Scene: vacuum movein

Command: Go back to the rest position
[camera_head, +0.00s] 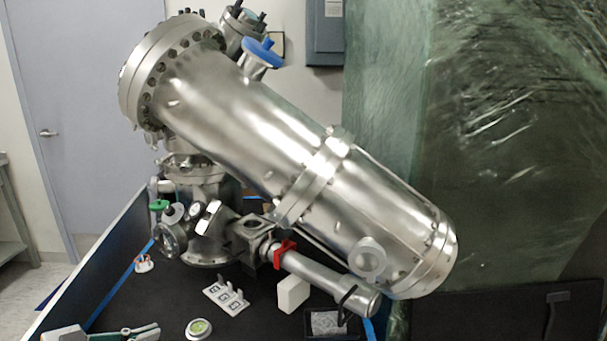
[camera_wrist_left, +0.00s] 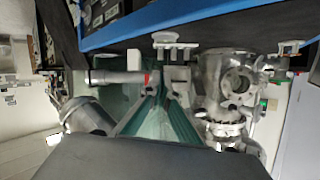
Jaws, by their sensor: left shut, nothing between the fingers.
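My left gripper (camera_head: 148,331) shows at the bottom left of the head view, cut off by the lower edge. Its grey and green fingers are shut, with nothing between them. It is low over the front of the black table top, left of a small round metal disc with a green centre (camera_head: 199,328). It is apart from the large steel vacuum chamber (camera_head: 250,125). My right gripper is in neither view.
The chamber's red-handled tube (camera_head: 320,275) slopes down to the right. A white labelled holder (camera_head: 227,297), a white block (camera_head: 292,294) and a dark tray (camera_head: 326,323) lie near it. A blue-edged side wall (camera_head: 95,262) bounds the table's left. Green plastic sheeting (camera_head: 520,150) hangs at right.

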